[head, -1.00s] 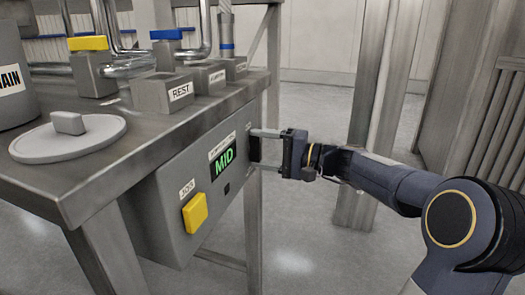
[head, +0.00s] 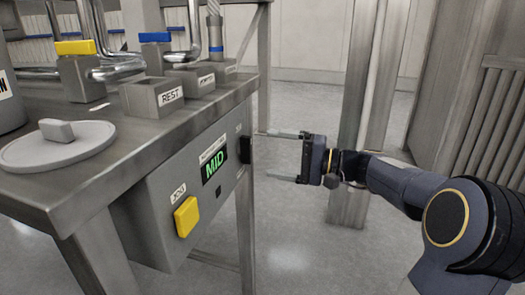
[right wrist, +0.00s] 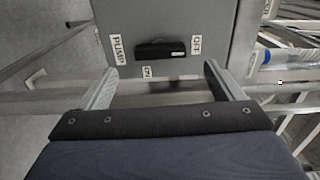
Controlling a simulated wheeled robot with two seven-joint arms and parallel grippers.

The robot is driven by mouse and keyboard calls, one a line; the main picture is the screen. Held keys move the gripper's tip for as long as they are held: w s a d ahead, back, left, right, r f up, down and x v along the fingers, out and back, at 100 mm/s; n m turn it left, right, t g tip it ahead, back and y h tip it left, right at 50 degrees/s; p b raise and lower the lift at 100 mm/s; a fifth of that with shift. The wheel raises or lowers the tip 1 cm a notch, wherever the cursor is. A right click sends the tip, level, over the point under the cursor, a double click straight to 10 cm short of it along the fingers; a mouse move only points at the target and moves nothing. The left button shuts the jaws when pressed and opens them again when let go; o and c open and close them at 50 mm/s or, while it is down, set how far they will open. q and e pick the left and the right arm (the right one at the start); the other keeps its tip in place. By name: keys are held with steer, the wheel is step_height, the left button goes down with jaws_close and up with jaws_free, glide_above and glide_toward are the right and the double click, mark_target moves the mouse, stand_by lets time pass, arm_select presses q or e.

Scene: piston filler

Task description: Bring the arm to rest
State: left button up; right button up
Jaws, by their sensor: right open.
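My right gripper (head: 285,156) is open and empty, to the right of the control box on the bench. In the right wrist view its two fingers (right wrist: 158,88) are spread apart, with nothing between them. Beyond them is a black switch (right wrist: 160,49) on a grey panel, with labels PUMP, OFF and a third one around it. The switch also shows in the head view (head: 246,149), on the right end of the box. The fingertips look clear of it. My left gripper is not in view.
The control box (head: 150,221) has a green MID display (head: 214,164) and a yellow button (head: 186,216). The steel bench (head: 50,188) holds a round lid (head: 62,146), a REST block (head: 152,97) and piping. A steel post (head: 347,205) stands behind my right arm. Open floor lies below.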

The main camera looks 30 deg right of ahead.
steer(key=shift+s+d, duration=0.45)
steer(key=shift+s, duration=0.15)
steer(key=s+a+f+n+g+h, duration=0.1)
steer(key=s+a+f+n+g, duration=0.15)
steer(key=s+a, duration=0.35)
steer(key=s+a+f+n+g+h, duration=0.1)
steer(key=s+a+f+g, duration=0.3)
steer(key=a, duration=0.4)
steer(key=s+a+f+n+g+h, duration=0.25)
steer(key=s+f+n+h, duration=0.3)
steer(key=s+f, duration=0.75)
step_height(320, 180, up, 29)
steer(key=p, duration=2.8)
steer(key=shift+f+m+t+p, duration=0.15)
steer(key=shift+m+t+p, duration=0.15)
steer(key=shift+m+t, duration=0.1)
